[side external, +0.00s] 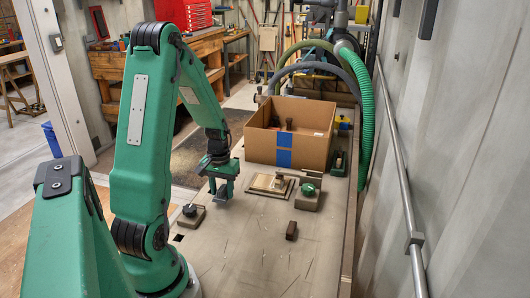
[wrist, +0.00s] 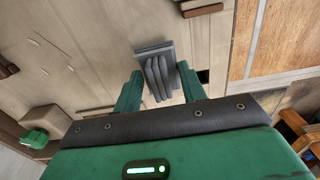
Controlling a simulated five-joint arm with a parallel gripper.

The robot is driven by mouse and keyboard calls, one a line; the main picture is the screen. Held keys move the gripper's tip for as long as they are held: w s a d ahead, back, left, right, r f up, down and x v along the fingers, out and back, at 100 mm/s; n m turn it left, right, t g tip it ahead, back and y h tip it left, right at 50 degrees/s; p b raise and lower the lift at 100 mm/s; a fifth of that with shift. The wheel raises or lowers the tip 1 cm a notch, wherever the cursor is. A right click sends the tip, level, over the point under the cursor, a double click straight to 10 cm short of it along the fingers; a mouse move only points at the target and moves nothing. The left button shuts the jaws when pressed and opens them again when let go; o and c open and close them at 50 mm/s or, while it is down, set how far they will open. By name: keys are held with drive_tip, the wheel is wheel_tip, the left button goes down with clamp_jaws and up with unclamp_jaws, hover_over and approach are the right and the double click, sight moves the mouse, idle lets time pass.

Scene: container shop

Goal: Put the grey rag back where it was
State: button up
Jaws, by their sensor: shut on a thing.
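My gripper (side external: 222,188) hangs over the left part of the workbench top (side external: 250,240), in front of the cardboard box. In the wrist view my gripper (wrist: 158,84) has its two green fingers on either side of the grey rag (wrist: 154,66), shut on it. The rag looks like a folded bundle with several ridges and a flat end. In the side view the rag is mostly hidden by the fingers. I cannot tell how far it is above the bench.
An open cardboard box (side external: 315,153) with blue tape stands behind. A wooden board (side external: 262,187), a green-knobbed block (side external: 306,202), a black-knobbed block (side external: 190,217) and a small brown block (side external: 291,230) lie around. A green hose (side external: 366,110) runs along the right. The front bench is mostly clear.

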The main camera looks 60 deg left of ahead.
sight(222, 187)
drive_tip(key=shift+f, duration=1)
drive_tip(key=shift+f, duration=0.15)
drive_tip(key=o, duration=0.9)
drive_tip(key=shift+o, duration=0.2)
drive_tip(key=shift+r, duration=6.15)
